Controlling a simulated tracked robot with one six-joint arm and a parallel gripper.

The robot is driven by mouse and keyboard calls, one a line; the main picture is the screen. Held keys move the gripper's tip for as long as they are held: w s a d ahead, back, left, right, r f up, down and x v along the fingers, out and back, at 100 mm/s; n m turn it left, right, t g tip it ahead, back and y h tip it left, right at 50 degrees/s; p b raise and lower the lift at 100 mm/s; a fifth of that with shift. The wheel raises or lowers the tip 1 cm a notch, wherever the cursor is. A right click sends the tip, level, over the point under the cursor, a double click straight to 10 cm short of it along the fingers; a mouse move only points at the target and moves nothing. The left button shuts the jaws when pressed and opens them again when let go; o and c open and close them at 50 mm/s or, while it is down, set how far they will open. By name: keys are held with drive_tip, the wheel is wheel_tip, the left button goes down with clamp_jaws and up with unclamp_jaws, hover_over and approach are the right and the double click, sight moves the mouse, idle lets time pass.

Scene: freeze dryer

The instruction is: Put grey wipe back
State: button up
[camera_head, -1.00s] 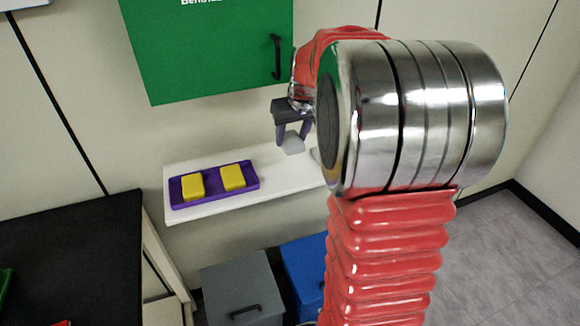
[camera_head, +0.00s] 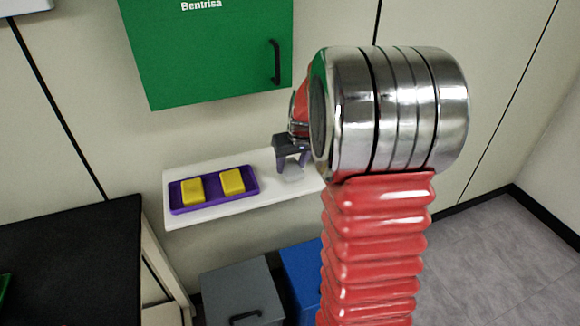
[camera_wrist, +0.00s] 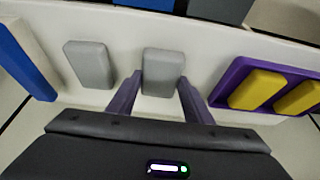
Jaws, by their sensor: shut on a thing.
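My gripper (camera_head: 292,169) is low over the white shelf, with its fingers pointing down. In the wrist view its two fingers (camera_wrist: 161,92) are shut on a grey wipe (camera_wrist: 163,72), one on each side. In the head view the held wipe (camera_head: 293,173) is small, at or just above the shelf surface; I cannot tell if it touches. A second grey wipe (camera_wrist: 90,64) lies on the shelf beside it, to the left in the wrist view. My arm hides that part of the shelf in the head view.
The white shelf (camera_head: 225,206) carries a purple tray (camera_head: 212,196) with two yellow wipes (camera_head: 193,191). A blue item (camera_wrist: 24,60) is at the wrist view's left edge. A green cabinet (camera_head: 210,50) hangs above. Grey (camera_head: 240,290) and blue (camera_head: 303,270) bins stand below.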

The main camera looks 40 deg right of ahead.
drive_tip(key=shift+f, duration=0.4)
drive_tip(key=o, duration=1)
drive_tip(key=shift+r, duration=0.15)
drive_tip(key=v, duration=1.1)
drive_tip(key=shift+s+r, duration=0.2)
drive_tip(key=shift+r, duration=0.15)
drive_tip(key=shift+a, duration=0.1)
